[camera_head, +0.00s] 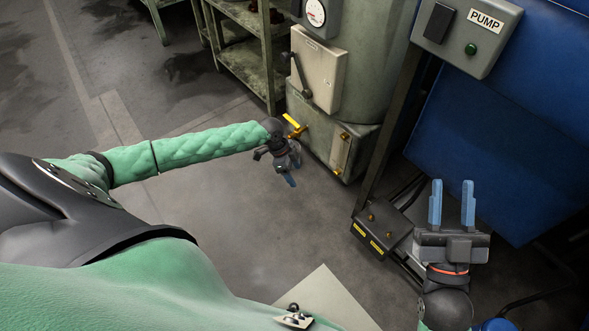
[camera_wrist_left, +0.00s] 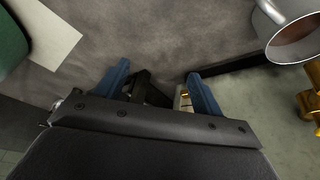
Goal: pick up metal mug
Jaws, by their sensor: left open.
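The metal mug (camera_wrist_left: 293,30) shows at the top right of the left wrist view, cut off by the frame edge, with its open mouth and brownish inside visible. I cannot make the mug out in the head view. My left gripper (camera_wrist_left: 157,82) is open and empty, its blue fingers apart and the mug outside them to the right. In the head view the left gripper (camera_head: 290,178) hangs above the floor in front of the machine's base. My right gripper (camera_head: 452,200) is open and empty at the right, its blue fingers pointing up the picture.
A brass valve with a yellow handle (camera_head: 293,122) sticks out of the machine base (camera_head: 332,133); brass also shows beside the mug. A PUMP box (camera_head: 466,38) and a low black box (camera_head: 382,228) stand near my right gripper. The floor (camera_head: 230,210) left of the machine is clear.

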